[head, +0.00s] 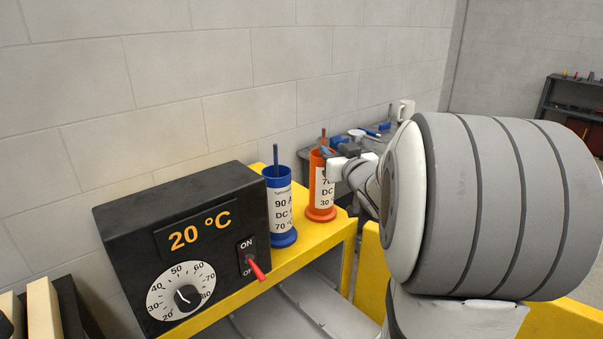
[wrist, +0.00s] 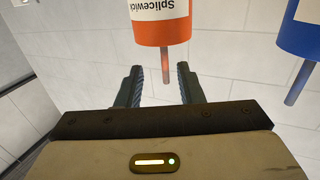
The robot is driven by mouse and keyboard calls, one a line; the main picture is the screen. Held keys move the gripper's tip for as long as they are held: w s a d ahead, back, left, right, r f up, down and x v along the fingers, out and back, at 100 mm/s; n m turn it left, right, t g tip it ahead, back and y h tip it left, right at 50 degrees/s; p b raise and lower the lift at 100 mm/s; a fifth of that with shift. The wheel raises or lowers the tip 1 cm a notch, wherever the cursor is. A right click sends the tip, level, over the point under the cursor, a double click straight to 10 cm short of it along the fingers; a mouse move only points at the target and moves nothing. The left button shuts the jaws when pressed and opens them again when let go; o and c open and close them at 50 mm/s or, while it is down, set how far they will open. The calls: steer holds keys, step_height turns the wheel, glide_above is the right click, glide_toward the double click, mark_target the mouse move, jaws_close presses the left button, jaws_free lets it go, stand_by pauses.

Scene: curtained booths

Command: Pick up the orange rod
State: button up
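The orange rod (head: 323,137) stands upright out of an orange holder (head: 312,201) with a white label, on the yellow bench. In the wrist view the picture is upside down: the rod (wrist: 165,62) hangs from the holder's rim (wrist: 165,32). My gripper (head: 327,154) is at the top of the holder, beside the rod. In the wrist view my gripper (wrist: 163,76) is open, and the rod's free end shows between its two fingers, with a gap on each side. The rod's lower part is hidden inside the holder.
A blue holder (head: 283,238) with a blue rod (head: 276,157) stands just left of the orange one. A black control box (head: 180,215) reading 20 °C with a red switch is further left. A grey table with a white mug (head: 406,109) is behind. A brick wall runs behind the bench.

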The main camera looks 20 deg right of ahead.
mark_target(324, 140)
steer(key=w, duration=0.5)
steer(key=w+p, duration=0.1)
steer(key=w, duration=0.2)
steer(key=shift+r, duration=0.4)
jaws_close()
